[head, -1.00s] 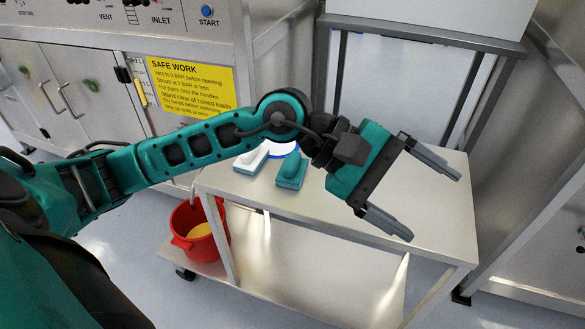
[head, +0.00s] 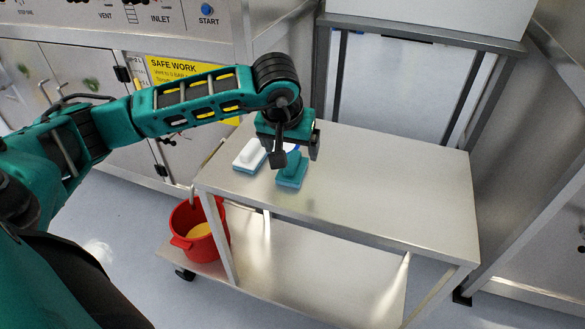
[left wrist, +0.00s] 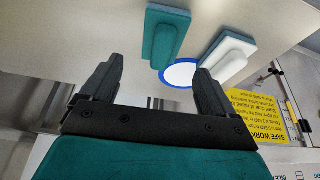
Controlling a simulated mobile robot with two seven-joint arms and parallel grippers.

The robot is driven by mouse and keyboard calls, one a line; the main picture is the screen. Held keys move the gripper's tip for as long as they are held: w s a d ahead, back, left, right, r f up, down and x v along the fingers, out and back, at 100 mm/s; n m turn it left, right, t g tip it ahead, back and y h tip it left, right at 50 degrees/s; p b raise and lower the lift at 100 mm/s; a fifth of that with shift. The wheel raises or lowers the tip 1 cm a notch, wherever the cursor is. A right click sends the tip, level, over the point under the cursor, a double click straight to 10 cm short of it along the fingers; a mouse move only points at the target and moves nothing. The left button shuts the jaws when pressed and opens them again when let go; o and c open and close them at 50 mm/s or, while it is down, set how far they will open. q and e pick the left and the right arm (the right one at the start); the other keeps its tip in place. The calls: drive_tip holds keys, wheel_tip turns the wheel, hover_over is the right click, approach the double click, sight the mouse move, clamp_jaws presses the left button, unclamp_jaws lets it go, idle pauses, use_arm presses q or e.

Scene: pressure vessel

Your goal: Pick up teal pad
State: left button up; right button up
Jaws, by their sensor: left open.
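The teal pad (head: 292,172) lies on the left part of the metal cart top, with a raised grip along its top. My left gripper (head: 290,150) is above it in the head view, pointing down, and its fingers are partly hidden there. In the left wrist view the open, empty fingers (left wrist: 157,82) are spread apart. The teal pad (left wrist: 166,38) shows there beyond the fingertips, roughly between them and apart from them. My right gripper is not in view.
A white pad (head: 250,155) lies just left of the teal pad. A blue-rimmed white disc (left wrist: 181,74) lies close to both pads. A red bucket (head: 198,228) stands on the lower shelf. The cart top (head: 400,190) is clear to the right.

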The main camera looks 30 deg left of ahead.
sight(292, 159)
use_arm(q)
drive_tip(key=x, duration=0.5)
drive_tip(key=shift+s+f, duration=0.1)
drive_tip(key=shift+f, duration=0.35)
drive_tip(key=c, duration=1.1)
drive_tip(key=shift+c, duration=0.2)
drive_tip(key=shift+r, duration=0.1)
wheel_tip(292, 159, up, 20)
drive_tip(key=p, duration=0.1)
drive_tip(key=shift+p, duration=0.3)
